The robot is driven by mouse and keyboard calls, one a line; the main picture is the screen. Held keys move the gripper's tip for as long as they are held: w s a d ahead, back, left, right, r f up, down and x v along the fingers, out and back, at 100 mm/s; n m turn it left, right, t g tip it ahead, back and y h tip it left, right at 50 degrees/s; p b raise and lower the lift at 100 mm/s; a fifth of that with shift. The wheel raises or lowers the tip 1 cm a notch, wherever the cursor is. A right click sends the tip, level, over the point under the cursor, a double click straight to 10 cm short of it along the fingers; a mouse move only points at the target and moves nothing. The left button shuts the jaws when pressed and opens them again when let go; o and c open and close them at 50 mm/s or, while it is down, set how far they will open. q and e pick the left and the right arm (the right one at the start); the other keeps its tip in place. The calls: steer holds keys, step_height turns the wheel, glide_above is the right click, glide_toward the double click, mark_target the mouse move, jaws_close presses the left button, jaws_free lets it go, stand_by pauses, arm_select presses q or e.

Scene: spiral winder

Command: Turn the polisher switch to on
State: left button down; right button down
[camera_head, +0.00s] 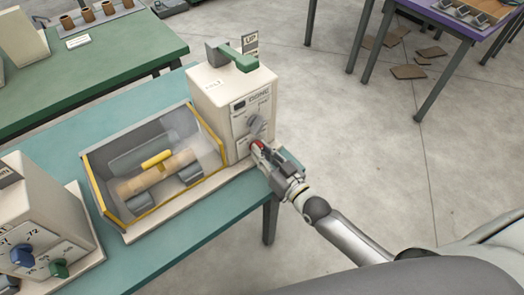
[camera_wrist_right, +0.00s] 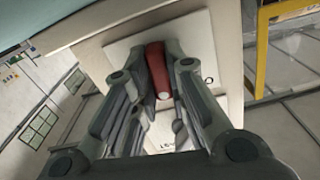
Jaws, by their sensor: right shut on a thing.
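The cream machine housing (camera_head: 215,98) stands at the right end of the teal table. My right gripper (camera_head: 264,151) is at that lower part of the panel. In the right wrist view, the red lever (camera_wrist_right: 157,70) sits between the two fingers of my right gripper (camera_wrist_right: 163,92), which are shut on it. The fingers hide part of the panel lettering, so I cannot read the switch's position. My left gripper is not in view.
A yellow-edged clear guard box (camera_head: 152,165) with a wooden roller adjoins the housing on the left. A green lever (camera_head: 238,58) tops the housing. Another cream unit (camera_head: 40,220) with blue and green knobs stands at lower left. Open floor (camera_head: 350,160) lies to the right.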

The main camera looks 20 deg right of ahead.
steer(key=m, duration=0.6)
steer(key=shift+m, duration=0.3)
stand_by(0.4)
steer(key=c, duration=1.4)
jaws_free()
steer(key=shift+c, duration=0.2)
steer(key=shift+s, duration=0.1)
steer(key=v, duration=1.1)
steer(key=shift+s+d, duration=0.15)
steer(key=shift+s, duration=0.25)
